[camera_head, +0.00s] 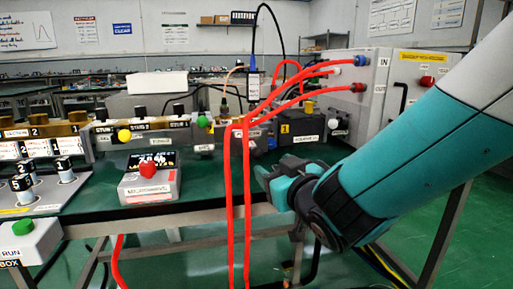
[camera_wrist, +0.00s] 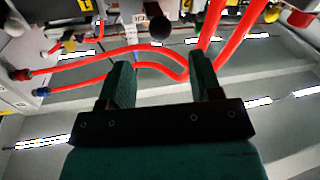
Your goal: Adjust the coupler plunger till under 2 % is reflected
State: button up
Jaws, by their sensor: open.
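My gripper (camera_head: 272,168) is open and empty in front of the bench, right of the red hoses in the head view. In the wrist view my gripper (camera_wrist: 159,62) has its two green fingers apart. A dark round knob (camera_wrist: 160,29) shows beyond the gap between them, clear of both. I cannot tell whether this knob is the coupler plunger; the small labels are unreadable. A grey meter box (camera_head: 150,186) with a lit display (camera_head: 152,160) stands at the bench's front edge. A red knob (camera_head: 148,170) partly covers its digits, so the reading is not clear.
Red hoses (camera_head: 238,190) hang over the bench front, left of my gripper, and run to a grey cabinet (camera_head: 352,95). In the wrist view a red hose (camera_wrist: 150,52) passes close to the fingertips.

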aim_at(260, 157)
jog(key=x, duration=0.9)
jog(key=shift+w+a, duration=0.1)
jog(key=shift+w, duration=0.05)
